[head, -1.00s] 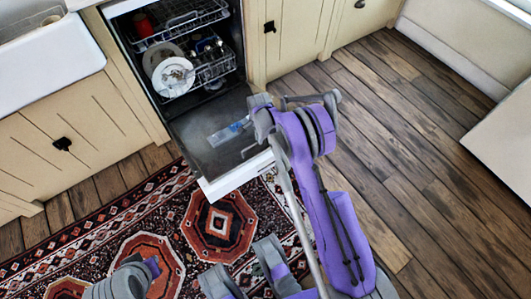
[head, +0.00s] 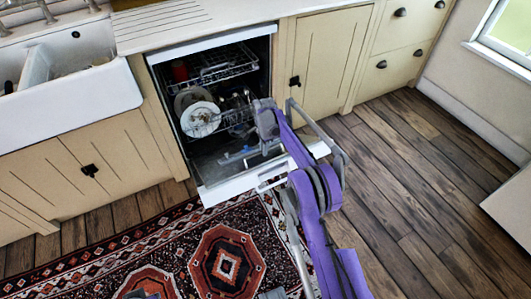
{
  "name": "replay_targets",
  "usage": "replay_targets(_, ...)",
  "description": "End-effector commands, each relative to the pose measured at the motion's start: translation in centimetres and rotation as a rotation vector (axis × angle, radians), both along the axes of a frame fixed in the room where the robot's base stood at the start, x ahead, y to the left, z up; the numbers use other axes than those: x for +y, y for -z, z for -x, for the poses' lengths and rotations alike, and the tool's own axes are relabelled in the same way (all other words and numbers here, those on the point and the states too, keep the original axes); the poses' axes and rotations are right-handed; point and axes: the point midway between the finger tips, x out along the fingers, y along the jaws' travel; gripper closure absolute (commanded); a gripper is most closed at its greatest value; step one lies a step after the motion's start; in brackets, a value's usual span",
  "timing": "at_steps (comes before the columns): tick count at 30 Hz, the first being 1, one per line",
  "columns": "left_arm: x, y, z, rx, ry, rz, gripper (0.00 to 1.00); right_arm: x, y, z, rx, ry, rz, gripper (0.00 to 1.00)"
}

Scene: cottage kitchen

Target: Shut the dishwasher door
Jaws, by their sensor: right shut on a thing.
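The dishwasher door (head: 228,187) hangs open and low, its pale top edge towards me and its dark inner side showing. The dishwasher (head: 160,88) is open behind it, with racks holding dishes. My right gripper (head: 271,148) is at the right part of the door's free edge, pointing down. It is shut on the door; its fingertips are hard to make out. My purple right arm hides part of the door's right side. Only small bits of my own body show at the bottom edge; my left gripper is not in view.
A patterned rug (head: 175,240) lies in front of the dishwasher. The upper rack (head: 222,66) and lower rack with a white plate (head: 200,119) sit inside the cabinet. A white sink (head: 75,95) is at left. Wooden floor (head: 430,190) is clear at right.

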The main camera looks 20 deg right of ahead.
Motion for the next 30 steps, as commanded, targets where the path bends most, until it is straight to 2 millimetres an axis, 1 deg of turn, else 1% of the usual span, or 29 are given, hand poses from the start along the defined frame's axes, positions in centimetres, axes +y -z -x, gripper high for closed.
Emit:
replay_targets(1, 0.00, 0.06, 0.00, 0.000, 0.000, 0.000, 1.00, 0.43, 0.25, -0.42, -0.014, -0.004, -0.004, 1.00)
replay_targets(9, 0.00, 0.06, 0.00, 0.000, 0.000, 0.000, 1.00, 0.48, 0.28, -0.41, -0.014, -0.004, -0.005, 1.00)
replay_targets(10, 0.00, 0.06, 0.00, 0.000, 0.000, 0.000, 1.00, 0.49, 0.28, -0.41, -0.014, -0.004, -0.005, 0.83)
replay_targets(14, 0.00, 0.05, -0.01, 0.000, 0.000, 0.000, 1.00, 0.43, 0.22, -0.35, -0.013, -0.003, -0.005, 0.59)
replay_targets(15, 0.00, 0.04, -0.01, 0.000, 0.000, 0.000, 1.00, 0.40, 0.20, -0.33, -0.012, -0.003, -0.004, 0.56)
replay_targets(30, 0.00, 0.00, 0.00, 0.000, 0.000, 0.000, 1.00, 0.10, 0.00, -0.23, -0.010, -0.001, -0.001, 0.56)
